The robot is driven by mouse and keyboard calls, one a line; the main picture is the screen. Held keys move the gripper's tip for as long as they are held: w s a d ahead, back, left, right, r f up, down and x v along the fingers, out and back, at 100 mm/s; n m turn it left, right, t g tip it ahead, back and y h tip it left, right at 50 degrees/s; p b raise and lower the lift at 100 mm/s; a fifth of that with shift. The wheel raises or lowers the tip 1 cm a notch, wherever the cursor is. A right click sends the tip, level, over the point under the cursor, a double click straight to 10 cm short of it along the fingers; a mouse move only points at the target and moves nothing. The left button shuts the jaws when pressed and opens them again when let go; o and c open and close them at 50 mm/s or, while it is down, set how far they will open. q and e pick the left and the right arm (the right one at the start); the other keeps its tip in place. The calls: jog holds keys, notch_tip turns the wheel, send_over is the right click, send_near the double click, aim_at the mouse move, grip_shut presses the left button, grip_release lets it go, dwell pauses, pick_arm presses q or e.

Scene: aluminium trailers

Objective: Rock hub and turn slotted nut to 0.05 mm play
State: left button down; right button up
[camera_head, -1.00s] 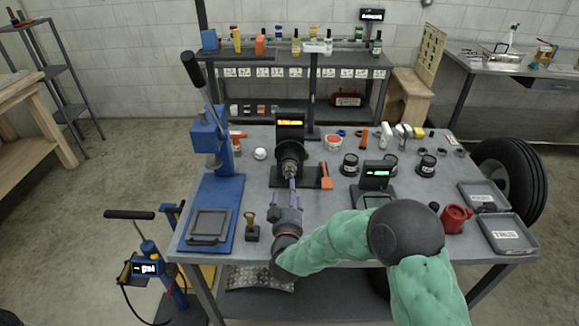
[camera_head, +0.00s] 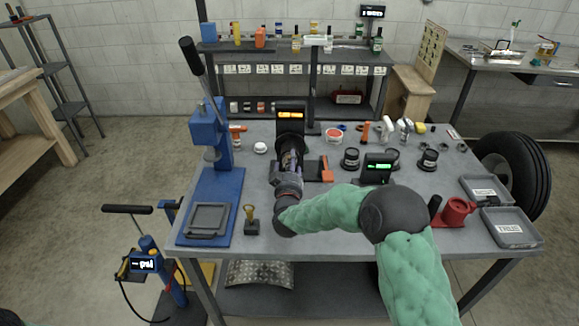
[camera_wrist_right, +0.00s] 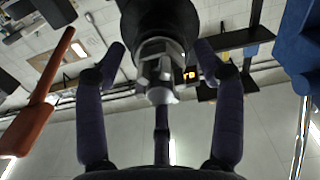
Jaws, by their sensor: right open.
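The black hub (camera_head: 290,146) is mounted on a stand at the middle of the workbench, below an orange-lit display (camera_head: 290,114). My right gripper (camera_head: 289,160) reaches in from the front at the hub's near end and covers part of it. In the right wrist view the dark hub (camera_wrist_right: 160,22) is at the top, with a pale metal nut or spindle end (camera_wrist_right: 160,78) in its middle. The open fingers of my right gripper (camera_wrist_right: 158,62) stand on either side of it, with visible gaps. The nut's slots cannot be made out. My left gripper is not in view.
A blue press (camera_head: 210,140) stands at the left, with a small brass-topped tool (camera_head: 250,218) near it. An orange-handled tool (camera_head: 327,168) lies right of the hub.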

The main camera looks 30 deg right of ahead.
jog(key=c, duration=1.2)
jog(key=shift+o, duration=0.2)
jog(key=n+p, duration=0.3)
jog(key=n, duration=0.2)
jog(key=shift+r+p, duration=0.1)
jog(key=shift+p, duration=0.3)
jog(key=n+p, duration=0.1)
jog(key=n, duration=0.2)
jog(key=shift+n+p, duration=1)
jog(key=shift+n, duration=1)
